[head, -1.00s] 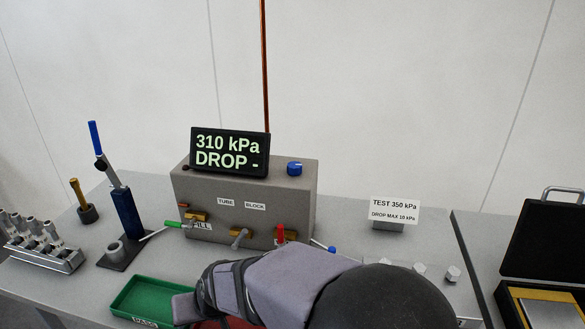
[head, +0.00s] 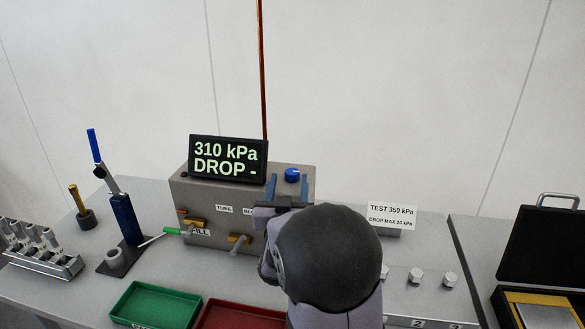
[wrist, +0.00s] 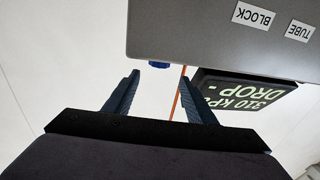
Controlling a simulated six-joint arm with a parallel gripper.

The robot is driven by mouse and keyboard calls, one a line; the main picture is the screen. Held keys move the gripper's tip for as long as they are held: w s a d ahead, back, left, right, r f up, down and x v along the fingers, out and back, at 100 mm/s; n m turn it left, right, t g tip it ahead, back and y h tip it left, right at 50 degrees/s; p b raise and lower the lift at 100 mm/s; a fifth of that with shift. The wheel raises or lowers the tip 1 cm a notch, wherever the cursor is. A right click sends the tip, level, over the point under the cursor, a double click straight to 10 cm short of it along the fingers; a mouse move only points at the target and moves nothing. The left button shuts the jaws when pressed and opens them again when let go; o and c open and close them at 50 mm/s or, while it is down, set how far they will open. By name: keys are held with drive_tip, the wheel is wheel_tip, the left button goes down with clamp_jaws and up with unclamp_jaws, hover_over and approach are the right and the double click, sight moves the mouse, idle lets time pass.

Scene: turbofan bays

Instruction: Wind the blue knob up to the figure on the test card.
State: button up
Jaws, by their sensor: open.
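The blue knob (head: 292,175) sits on top of the grey test box (head: 222,199), near its right end. In the wrist view the knob (wrist: 158,65) shows only as a blue sliver past the box edge. My gripper (head: 288,188) is open and empty, its two fingers in front of the knob in the head view, apart from it in the wrist view (wrist: 165,80). The display (head: 228,159) reads 310 kPa, DROP -. The white test card (head: 392,215) reads TEST 350 kPa, and a smaller line reads DROP MAX 10 kPa.
A green-handled valve (head: 176,231) is on the box front. A blue-handled hand pump (head: 125,210) stands left. Green (head: 150,305) and red (head: 240,316) trays lie in front. A copper tube (head: 262,80) rises behind the box. An open black case (head: 545,255) is at right.

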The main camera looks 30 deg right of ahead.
sight(291, 177)
drive_tip(key=shift+s+d+f, duration=0.1)
drive_tip(key=shift+s+f, duration=0.05)
drive_tip(key=shift+f, duration=0.5)
drive_tip(key=shift+p+x, duration=1.45)
drive_tip(key=shift+x, duration=2.2)
drive_tip(key=shift+f, duration=0.15)
drive_tip(key=shift+g, duration=0.3)
drive_tip(key=c, duration=1)
